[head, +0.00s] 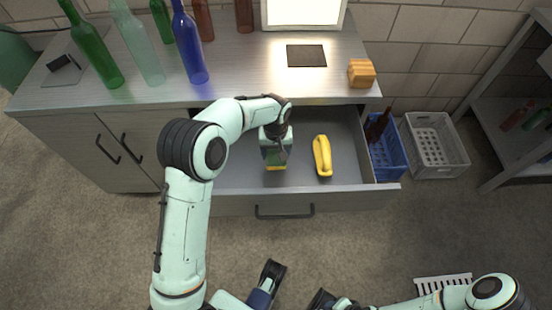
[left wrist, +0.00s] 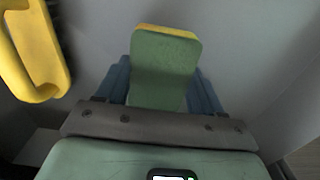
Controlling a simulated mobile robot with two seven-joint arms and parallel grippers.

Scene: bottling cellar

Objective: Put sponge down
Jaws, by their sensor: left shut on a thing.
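The sponge (left wrist: 165,68), green with a yellow layer, is between the blue fingers of my left gripper (left wrist: 162,88) in the left wrist view. In the head view my left gripper (head: 276,153) points down into the open drawer (head: 240,178), shut on the sponge; only the sponge's yellow and green lower edge (head: 276,167) shows below it. I cannot tell whether the sponge touches the drawer floor. My right arm lies at the bottom right of the head view; its gripper (head: 320,299) is at the lower edge, partly cut off, its jaws unclear.
A yellow handled thing (head: 322,156) lies in the drawer, right of the sponge. The counter (head: 250,75) behind holds several bottles, a dark mat (head: 306,55) and a tan block (head: 361,73). A blue crate (head: 391,160) and a grey crate (head: 437,150) stand right of the drawer.

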